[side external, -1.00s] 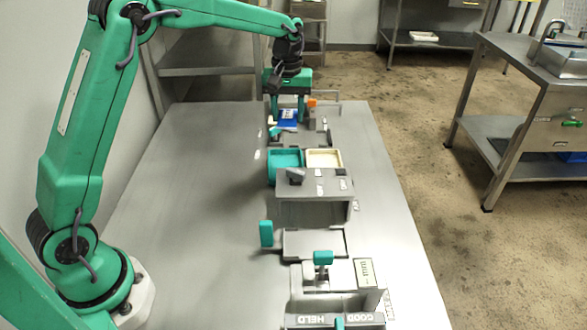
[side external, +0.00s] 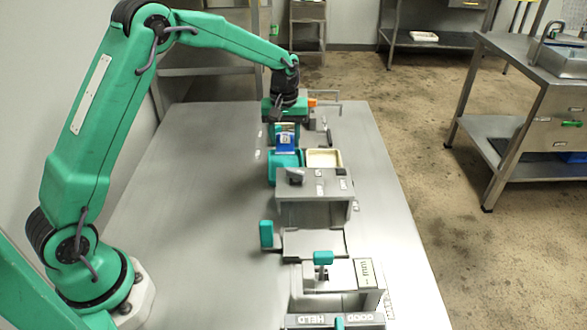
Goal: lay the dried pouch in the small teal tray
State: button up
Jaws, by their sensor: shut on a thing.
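The pouch (side external: 286,137) is blue with a pale printed patch. My gripper (side external: 286,124) is shut on it from above, and the pouch hangs below the jaws. The small teal tray (side external: 284,166) is just on the near side, beside a cream tray (side external: 325,157). The pouch's lower end overlaps the teal tray's far part in the picture. I cannot tell whether it touches the tray or hangs above it. The fingertips are small and partly hidden by the pouch.
A grey metal housing (side external: 312,184) with dark knobs stands in front of the trays. Nearer are a teal-handled flap (side external: 266,234) and a bin marked GOOD and HELD (side external: 335,321). An orange piece (side external: 312,102) is behind. The table's left side (side external: 190,200) is clear.

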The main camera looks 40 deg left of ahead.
aim_at(285, 139)
jog(key=shift+f, duration=3.65)
jog(key=shift+f, duration=0.15)
jog(key=o, duration=0.7)
notch_tip(285, 139, up, 12)
jog(key=shift+r, duration=0.15)
